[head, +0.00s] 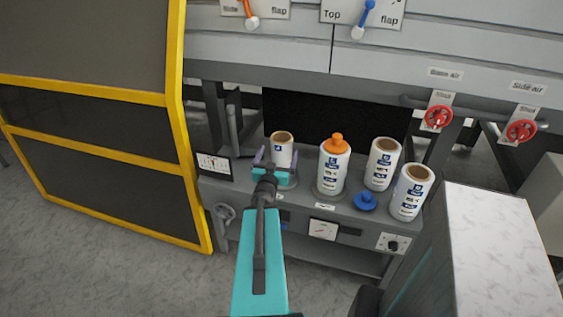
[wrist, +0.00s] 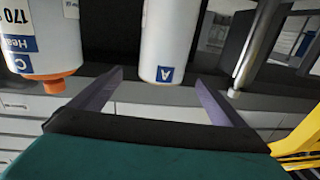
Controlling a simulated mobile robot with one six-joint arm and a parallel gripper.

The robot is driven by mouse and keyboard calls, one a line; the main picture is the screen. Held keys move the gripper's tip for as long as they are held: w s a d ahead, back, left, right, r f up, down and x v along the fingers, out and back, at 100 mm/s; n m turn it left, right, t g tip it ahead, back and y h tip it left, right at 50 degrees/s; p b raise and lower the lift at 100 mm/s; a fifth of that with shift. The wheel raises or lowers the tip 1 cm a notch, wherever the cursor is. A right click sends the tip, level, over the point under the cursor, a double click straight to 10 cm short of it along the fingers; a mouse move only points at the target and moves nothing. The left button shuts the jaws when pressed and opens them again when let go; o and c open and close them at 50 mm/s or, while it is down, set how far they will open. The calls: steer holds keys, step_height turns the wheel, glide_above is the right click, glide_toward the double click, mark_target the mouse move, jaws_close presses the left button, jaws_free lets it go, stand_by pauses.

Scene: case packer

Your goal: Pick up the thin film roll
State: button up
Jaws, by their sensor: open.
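A white film roll (head: 283,149) with a brown core stands leftmost on the machine's grey shelf in the head view. In the wrist view it is the white roll (wrist: 163,45) with a blue label marked "A"; the rest of its label is hidden or out of frame, so I cannot read "thin". My gripper (head: 276,161) is open, in front of this roll and lined up with it. In the wrist view the roll shows between the purple fingers (wrist: 160,84). I see no contact, and nothing is held.
A roll with an orange cap (head: 332,169) stands close on the right, marked "C" in the wrist view (wrist: 40,40). Two more rolls (head: 382,165) (head: 410,193) and a blue knob (head: 365,201) lie further right. A yellow-framed guard (head: 188,150) stands left; a metal post (wrist: 255,45) is near.

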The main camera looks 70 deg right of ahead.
mark_target(280, 148)
steer(key=shift+w+d+f+b, duration=0.15)
steer(key=shift+d+b, duration=0.45)
steer(key=shift+b, duration=0.75)
steer(key=shift+d+b, duration=0.35)
steer(key=shift+b, duration=0.45)
steer(key=shift+d+b, duration=0.35)
steer(key=shift+b, duration=0.45)
steer(key=d+b, duration=0.1)
steer(key=b, duration=0.1)
steer(key=shift+w+b, duration=0.1)
steer(key=shift+b, duration=0.25)
steer(key=shift+w+d+b, duration=0.15)
steer(key=shift+d+b, duration=0.3)
steer(key=shift+b, duration=0.6)
steer(key=shift+d, duration=0.15)
steer(key=shift+w+d, duration=0.2)
steer(key=shift+d, duration=1.15)
